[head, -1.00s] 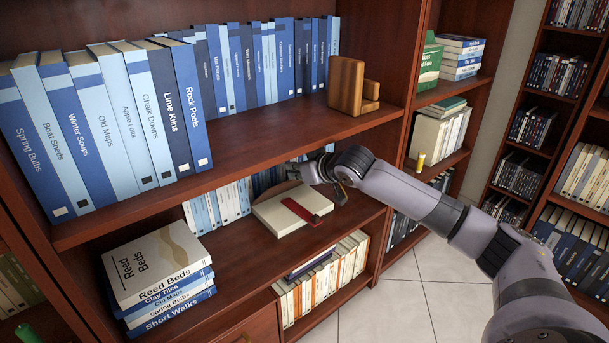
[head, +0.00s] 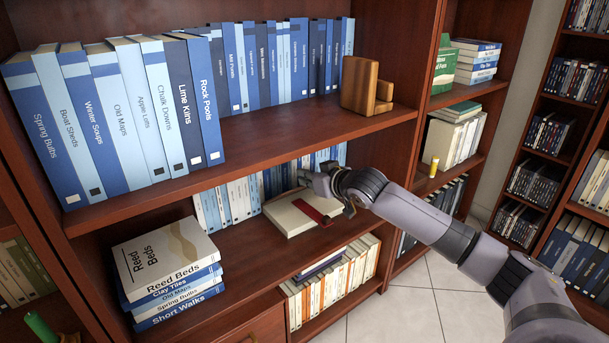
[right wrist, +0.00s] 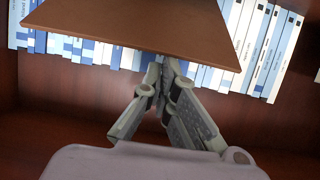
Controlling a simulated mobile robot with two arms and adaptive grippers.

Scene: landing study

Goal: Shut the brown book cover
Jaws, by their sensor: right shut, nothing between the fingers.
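The book (head: 285,219) lies on the middle shelf, its pale page block showing with a red strip (head: 318,212) across it. A flat brown panel, which looks like its cover (right wrist: 140,22), fills the top of the right wrist view. I cannot make this cover out in the head view, where my gripper and arm are in front. My right gripper (head: 308,182) is over the back right part of the book. In the right wrist view its fingertips (right wrist: 160,64) are together and empty, at the panel's near edge; I cannot tell whether they touch. My left gripper is not in view.
The upper shelf board (head: 250,139) runs close above my gripper. Blue books (head: 228,202) stand behind the open book. A book stack (head: 172,275) stands to its left with bare shelf between. A wooden bookend (head: 360,88) stands on the upper shelf.

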